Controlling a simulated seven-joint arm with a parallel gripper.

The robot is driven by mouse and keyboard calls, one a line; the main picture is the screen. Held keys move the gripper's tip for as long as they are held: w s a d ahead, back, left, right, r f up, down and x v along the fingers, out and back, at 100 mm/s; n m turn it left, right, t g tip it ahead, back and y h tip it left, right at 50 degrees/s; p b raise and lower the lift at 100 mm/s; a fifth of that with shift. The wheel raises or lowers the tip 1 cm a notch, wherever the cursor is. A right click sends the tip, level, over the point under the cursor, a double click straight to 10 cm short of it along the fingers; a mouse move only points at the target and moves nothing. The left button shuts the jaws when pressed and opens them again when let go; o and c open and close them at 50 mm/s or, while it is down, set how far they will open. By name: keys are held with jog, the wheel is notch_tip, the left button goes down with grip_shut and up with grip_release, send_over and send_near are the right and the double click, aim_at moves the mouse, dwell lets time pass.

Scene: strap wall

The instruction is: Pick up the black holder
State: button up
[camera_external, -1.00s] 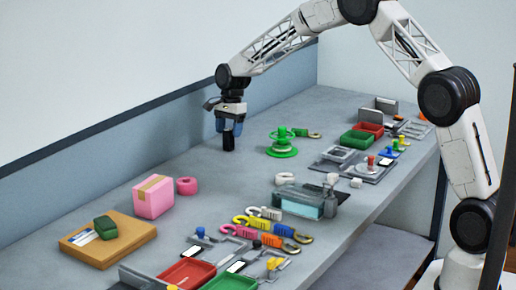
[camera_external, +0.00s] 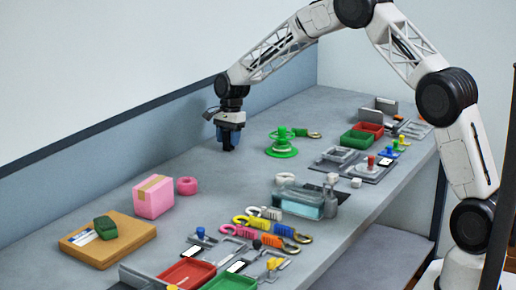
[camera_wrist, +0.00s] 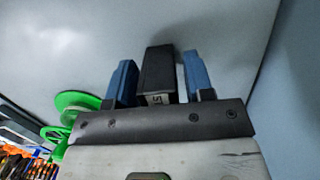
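The black holder (camera_wrist: 158,72) is a dark upright block with a small pale label on its near end. In the wrist view it stands between the two blue fingers of my gripper (camera_wrist: 160,80). A narrow gap shows beside it, clearest on the right, so the fingers look open around it and not pressed on it. In the external view my gripper (camera_external: 229,134) points down low over the table near the back wall, with the dark holder (camera_external: 228,143) at its fingertips. The holder's lower part and its contact with the table are hard to make out.
A green spool (camera_external: 282,146) stands to the right of my gripper. A pink box (camera_external: 153,197) and pink ring (camera_external: 186,186) lie nearer on the left. The back wall (camera_external: 180,118) is close behind. The grey table (camera_external: 215,175) around my gripper is mostly clear.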

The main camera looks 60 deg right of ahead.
aim_at(228, 130)
jog(key=c, duration=0.7)
jog(key=shift+c, duration=0.2)
jog(key=shift+r, duration=0.8)
notch_tip(228, 130, up, 2)
jog(key=shift+r, duration=0.1)
jog(key=s+a, duration=0.1)
jog(key=s, duration=0.4)
jog(key=s+a, duration=0.1)
jog(key=s, duration=0.4)
jog(key=s+a+r, duration=0.1)
jog(key=s, duration=0.4)
jog(key=shift+s+r, duration=0.1)
jog(key=shift+s, duration=0.25)
